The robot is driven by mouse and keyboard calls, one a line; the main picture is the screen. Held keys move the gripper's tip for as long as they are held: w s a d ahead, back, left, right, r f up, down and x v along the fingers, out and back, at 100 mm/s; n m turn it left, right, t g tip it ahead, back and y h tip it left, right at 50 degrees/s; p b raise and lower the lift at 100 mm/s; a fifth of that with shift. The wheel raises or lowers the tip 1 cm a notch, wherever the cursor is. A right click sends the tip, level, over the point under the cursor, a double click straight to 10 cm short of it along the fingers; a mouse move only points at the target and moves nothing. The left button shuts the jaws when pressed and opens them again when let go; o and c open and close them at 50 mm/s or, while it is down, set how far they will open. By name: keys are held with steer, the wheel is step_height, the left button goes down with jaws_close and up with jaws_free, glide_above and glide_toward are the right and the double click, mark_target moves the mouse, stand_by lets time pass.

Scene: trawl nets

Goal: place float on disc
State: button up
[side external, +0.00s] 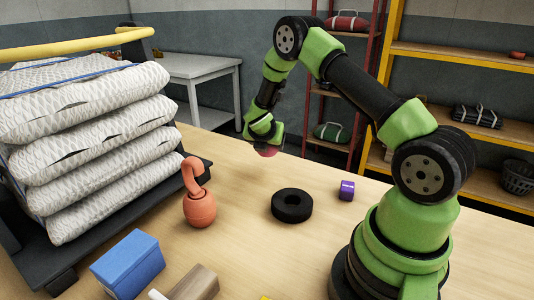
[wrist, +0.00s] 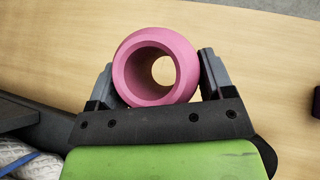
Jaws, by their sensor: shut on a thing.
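The float (wrist: 152,97), a pink rounded ring with an open hole, sits between the two fingers of my gripper (wrist: 157,75) in the wrist view. My gripper (side external: 264,142) is shut on it. In the side view only a small reddish part of the float (side external: 267,153) shows below the fingers, held above the far part of the table. The disc (side external: 292,214), a thick black ring with a central hole, lies flat on the table, nearer the side camera than my gripper and a little to the right. The disc is not visible in the wrist view.
An orange ball with a bent neck (side external: 199,210) stands left of the disc. A purple block (side external: 346,191) lies to its right. A blue box (side external: 127,264) and a wooden block (side external: 196,284) are in front. Stacked white sacks (side external: 85,150) rise at left.

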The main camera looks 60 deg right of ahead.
steer(key=s+a+r+m+g, duration=0.55)
steer(key=s+a+r, duration=0.25)
steer(key=s+a, duration=0.45)
steer(key=shift+m, duration=0.55)
steer(key=f, duration=0.2)
steer(key=s+f, duration=0.1)
steer(key=f, duration=0.2)
steer(key=shift+d+f, duration=0.2)
steer(key=shift+f, duration=2.4)
steer(key=o, duration=1)
steer(key=shift+f, duration=0.1)
